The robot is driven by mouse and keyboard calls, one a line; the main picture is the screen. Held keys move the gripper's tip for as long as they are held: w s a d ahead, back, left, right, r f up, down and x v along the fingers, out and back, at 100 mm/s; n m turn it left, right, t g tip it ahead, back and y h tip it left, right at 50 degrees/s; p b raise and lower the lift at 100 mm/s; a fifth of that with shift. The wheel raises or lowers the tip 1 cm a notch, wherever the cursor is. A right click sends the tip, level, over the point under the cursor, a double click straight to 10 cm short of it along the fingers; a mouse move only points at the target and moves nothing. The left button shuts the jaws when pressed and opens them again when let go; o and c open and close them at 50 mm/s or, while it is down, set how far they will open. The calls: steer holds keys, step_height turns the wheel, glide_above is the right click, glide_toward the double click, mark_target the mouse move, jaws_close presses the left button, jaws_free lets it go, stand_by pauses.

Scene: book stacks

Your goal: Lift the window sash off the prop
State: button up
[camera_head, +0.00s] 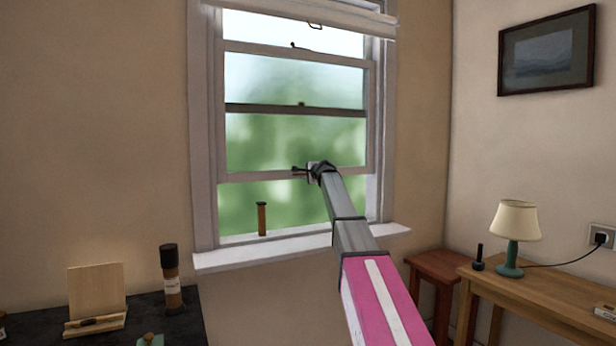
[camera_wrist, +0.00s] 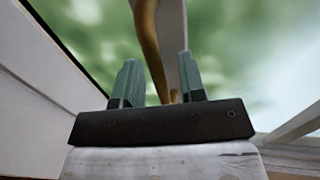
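The window sash (camera_head: 340,177) stands raised in its frame, its bottom rail well above the sill. The prop, a short brown wooden peg (camera_head: 262,220), stands upright on the sill; I see a gap between its top and the rail. My gripper (camera_head: 301,171) is at the sash's bottom rail, up and to the right of the prop. In the wrist view, its two greenish fingers (camera_wrist: 158,84) stand apart. A curved brass-coloured piece (camera_wrist: 150,40) runs between them, with space beside the left finger. The prop is not identifiable in the wrist view.
The white sill (camera_head: 290,246) runs below the window. A dark counter (camera_head: 150,312) at lower left holds a brown jar (camera_head: 171,280) and a wooden stand (camera_head: 97,290). At right are a stool (camera_head: 437,268), a wooden table (camera_head: 540,290) and a lamp (camera_head: 514,225).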

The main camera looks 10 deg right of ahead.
steer(key=v, duration=1)
steer(key=shift+s, duration=0.4)
steer(key=shift+d, duration=0.1)
steer(key=s+a+f+n+g+h, duration=0.15)
steer(key=s+f, duration=0.45)
steer(key=f, duration=0.7)
steer(key=s+a+f+n+g, duration=0.1)
steer(key=s+f+n+g, duration=0.35)
steer(key=f, duration=0.75)
steer(key=s+a+f+n+g, duration=0.1)
steer(key=s+f, duration=0.6)
steer(key=f, duration=0.6)
steer(key=s+f+n+g+h, duration=0.1)
steer(key=s+f+n+g, duration=0.2)
steer(key=s+f, duration=0.8)
steer(key=s+f+n+g+h, duration=0.2)
steer(key=s+f+n+g, duration=0.2)
steer(key=s+f, duration=0.7)
steer(key=s+d, duration=0.1)
steer(key=s, duration=0.6)
steer(key=shift+s+g, duration=0.4)
